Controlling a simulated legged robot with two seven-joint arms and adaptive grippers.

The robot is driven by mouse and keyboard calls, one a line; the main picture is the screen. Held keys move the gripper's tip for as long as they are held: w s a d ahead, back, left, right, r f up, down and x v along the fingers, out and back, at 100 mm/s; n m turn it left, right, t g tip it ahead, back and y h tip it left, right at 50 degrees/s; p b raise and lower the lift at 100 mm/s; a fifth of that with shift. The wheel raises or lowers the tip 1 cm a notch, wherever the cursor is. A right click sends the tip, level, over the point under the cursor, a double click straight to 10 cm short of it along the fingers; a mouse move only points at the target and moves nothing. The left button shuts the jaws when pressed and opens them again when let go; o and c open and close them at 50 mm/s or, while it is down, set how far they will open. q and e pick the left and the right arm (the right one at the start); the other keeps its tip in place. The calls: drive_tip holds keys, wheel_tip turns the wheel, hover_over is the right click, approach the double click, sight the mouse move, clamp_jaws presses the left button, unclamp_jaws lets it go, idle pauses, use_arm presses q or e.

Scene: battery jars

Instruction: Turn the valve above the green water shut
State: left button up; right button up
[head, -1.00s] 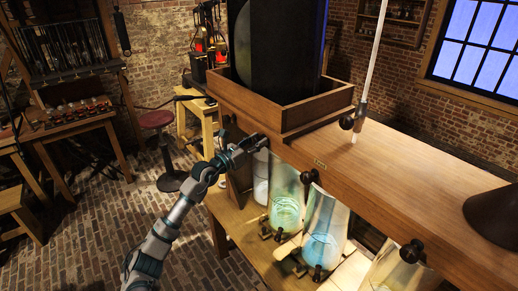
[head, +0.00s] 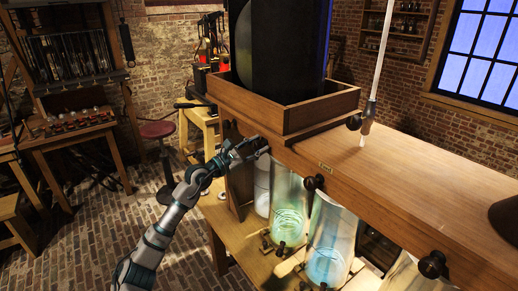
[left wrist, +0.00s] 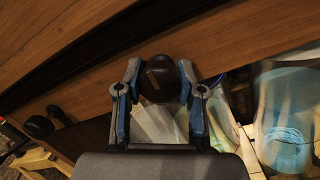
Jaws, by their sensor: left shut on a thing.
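My left gripper (head: 262,145) reaches the front of the wooden beam and is shut on a black valve knob, mostly hidden in the head view. In the left wrist view my left gripper (left wrist: 158,72) has one finger on each side of the dark round valve knob (left wrist: 159,80). The glass jar with green water (head: 289,215) stands below and slightly right of the gripper in the head view. The knob's turned angle cannot be told. My right gripper is not in view.
A jar with blue water (head: 327,258) stands to the right, with another black knob (head: 314,183) above it. A further knob (head: 431,264) sits along the wooden beam (head: 400,185). A white rod (head: 383,60) rises from the beam. A dark box in a wooden tray (head: 300,117) stands on top.

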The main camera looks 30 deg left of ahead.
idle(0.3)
use_arm(q)
drive_tip(key=o, duration=1.1)
drive_tip(key=shift+a, duration=0.1)
drive_tip(key=shift+c, duration=0.2)
drive_tip(key=shift+o, duration=0.5)
drive_tip(key=shift+s, duration=0.2)
drive_tip(key=shift+a, duration=0.15)
drive_tip(key=shift+s+f, duration=0.1)
drive_tip(key=shift+f, duration=0.05)
drive_tip(key=v, duration=1.1)
drive_tip(key=shift+s+a, duration=0.15)
drive_tip(key=shift+s, duration=0.2)
